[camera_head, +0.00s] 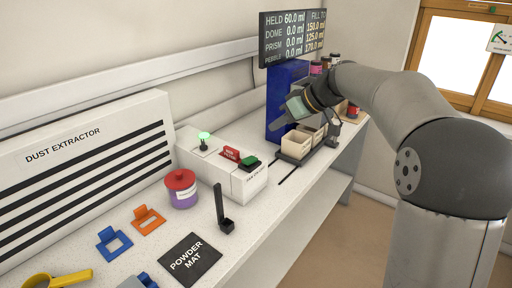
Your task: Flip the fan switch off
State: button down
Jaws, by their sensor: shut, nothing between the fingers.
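A white control box (225,182) stands on the bench against the dust extractor's right end. On its top are a small upright stalk with a lit green tip (204,135), a red sign (230,153) and a green block on a dark base (249,161). The lettering is too small to read, so I cannot tell which one is the fan switch. My gripper (274,127) is shut and empty. It appears in front of the blue panel, right of and above the box in the picture, apart from it.
The dust extractor (90,205) lines the wall. In front lie a purple jar with a red lid (182,190), blue (113,243) and orange (148,219) pieces, a black holder (222,213) and a powder mat (189,260). A screen (290,37) hangs behind.

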jog(key=p, duration=0.2)
send_over(250, 160)
jog(key=d, duration=0.2)
jog(key=f, duration=0.6)
jog(key=shift+a+f, duration=0.1)
jog(key=shift+a, duration=0.1)
jog(key=f, duration=0.3)
jog(key=shift+s+a+f, duration=0.2)
jog(key=shift+a+f, duration=0.05)
jog(key=shift+a, duration=0.1)
jog(key=shift+a+f+p, duration=0.1)
jog(key=shift+f+p, duration=0.2)
jog(key=shift+f, duration=0.25)
